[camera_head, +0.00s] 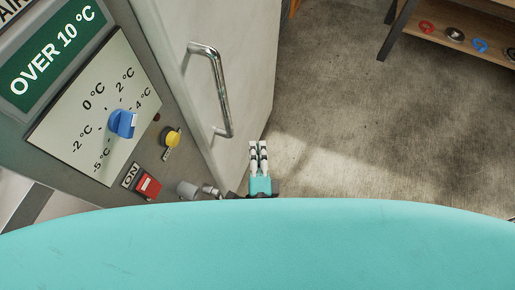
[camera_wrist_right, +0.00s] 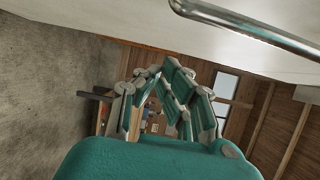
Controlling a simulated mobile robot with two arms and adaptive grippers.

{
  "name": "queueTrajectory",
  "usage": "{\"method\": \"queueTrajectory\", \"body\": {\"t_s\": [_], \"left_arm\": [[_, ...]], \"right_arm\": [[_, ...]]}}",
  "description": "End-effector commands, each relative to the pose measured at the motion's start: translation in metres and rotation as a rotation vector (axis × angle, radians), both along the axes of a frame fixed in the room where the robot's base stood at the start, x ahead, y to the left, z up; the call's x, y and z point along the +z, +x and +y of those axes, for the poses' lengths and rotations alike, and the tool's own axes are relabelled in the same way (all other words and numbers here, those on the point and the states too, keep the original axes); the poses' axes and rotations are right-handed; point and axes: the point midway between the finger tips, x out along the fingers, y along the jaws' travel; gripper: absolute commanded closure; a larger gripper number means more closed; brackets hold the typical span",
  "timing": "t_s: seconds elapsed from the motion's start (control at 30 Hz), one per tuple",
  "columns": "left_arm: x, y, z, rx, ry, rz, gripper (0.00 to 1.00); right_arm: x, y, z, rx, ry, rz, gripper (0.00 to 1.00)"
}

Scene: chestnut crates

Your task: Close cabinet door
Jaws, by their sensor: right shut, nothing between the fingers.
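The cabinet door (camera_head: 255,45) is a pale, upright panel in the upper middle of the head view, beside a grey control panel. I cannot tell how wide it stands open. Its chrome bar handle (camera_head: 222,90) is on the face turned to me. My right gripper (camera_head: 258,146) is shut and empty, near the door's lower right edge; I cannot tell whether it touches the door. In the right wrist view the fingers (camera_wrist_right: 165,85) are below the door (camera_wrist_right: 110,22) and its handle (camera_wrist_right: 255,32), apart from the handle. My left gripper is not in view.
The control panel (camera_head: 65,135) carries a blue temperature knob (camera_head: 122,123), a yellow knob (camera_head: 172,138) and a red switch (camera_head: 149,186). A wooden shelf (camera_head: 440,40) with several small round items stands at the upper right. The concrete floor (camera_head: 370,120) between is clear.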

Motion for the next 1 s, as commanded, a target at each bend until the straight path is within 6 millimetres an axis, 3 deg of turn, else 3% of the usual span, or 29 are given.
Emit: {"method": "queueTrajectory", "body": {"t_s": [0.17,0.6,0.9,1.0], "left_arm": [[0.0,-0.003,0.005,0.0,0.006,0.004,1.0],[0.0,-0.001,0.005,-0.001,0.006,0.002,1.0],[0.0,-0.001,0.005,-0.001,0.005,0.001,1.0],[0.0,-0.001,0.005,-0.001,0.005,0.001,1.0]], "right_arm": [[-0.001,-0.006,0.0,0.001,-0.001,0.002,1.0],[0.001,-0.069,-0.002,0.0,0.001,0.002,1.0],[0.001,-0.075,-0.001,0.002,-0.002,0.001,1.0],[-0.013,-0.076,0.001,0.034,-0.057,0.02,1.0]]}}
